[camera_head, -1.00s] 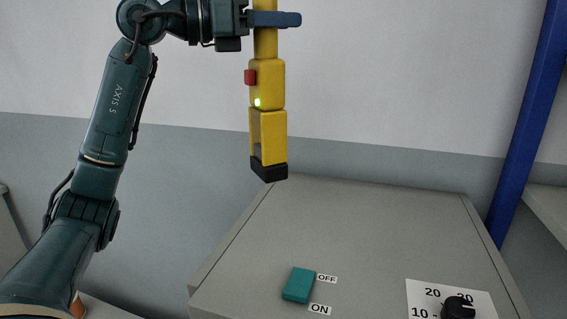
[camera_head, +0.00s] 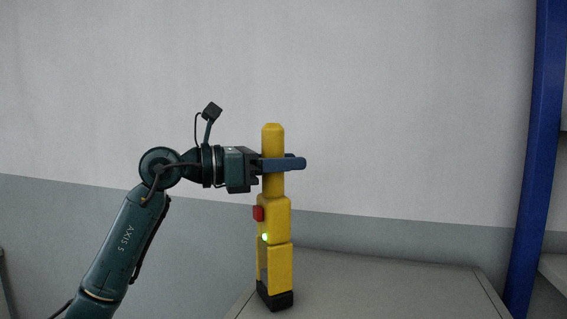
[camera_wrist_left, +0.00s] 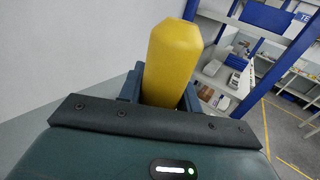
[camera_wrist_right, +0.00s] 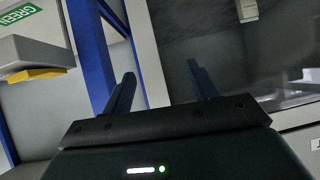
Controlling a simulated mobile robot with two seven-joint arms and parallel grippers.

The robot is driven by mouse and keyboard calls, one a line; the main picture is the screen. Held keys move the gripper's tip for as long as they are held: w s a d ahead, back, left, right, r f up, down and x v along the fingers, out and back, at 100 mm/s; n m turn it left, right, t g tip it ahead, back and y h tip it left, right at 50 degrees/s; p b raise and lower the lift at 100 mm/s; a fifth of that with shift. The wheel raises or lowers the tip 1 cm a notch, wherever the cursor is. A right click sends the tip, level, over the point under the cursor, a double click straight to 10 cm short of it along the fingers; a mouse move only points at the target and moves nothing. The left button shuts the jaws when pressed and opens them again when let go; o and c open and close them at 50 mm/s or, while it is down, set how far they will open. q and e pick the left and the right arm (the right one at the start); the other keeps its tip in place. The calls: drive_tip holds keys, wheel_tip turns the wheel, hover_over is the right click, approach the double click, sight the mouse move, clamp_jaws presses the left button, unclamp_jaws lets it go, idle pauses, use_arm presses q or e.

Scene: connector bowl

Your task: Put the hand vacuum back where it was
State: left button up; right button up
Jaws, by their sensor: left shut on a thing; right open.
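The hand vacuum (camera_head: 274,219) is yellow and upright, with a red button, a lit green light and a black lower end. My left gripper (camera_head: 283,164) is shut on its upper handle in the head view. The handle top (camera_wrist_left: 172,60) also stands between the fingers in the left wrist view. The black end appears in front of the grey cabinet top (camera_head: 390,285); I cannot tell whether it touches anything. My right gripper (camera_wrist_right: 163,88) is open and empty in the right wrist view, and is not in the head view.
A blue post (camera_head: 535,150) stands at the right, with a pale shelf (camera_head: 553,270) beside it. The wall behind the vacuum is bare. The left wrist view shows blue-framed shelving (camera_wrist_left: 268,18). The right wrist view shows another blue post (camera_wrist_right: 88,55) and a dark panel (camera_wrist_right: 220,50).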

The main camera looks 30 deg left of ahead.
use_arm(q)
drive_tip(key=o, duration=0.6)
drive_tip(key=shift+f, duration=0.15)
drive_tip(key=shift+c, duration=0.2)
drive_tip(key=o, duration=0.4)
drive_tip(key=shift+o, duration=0.2)
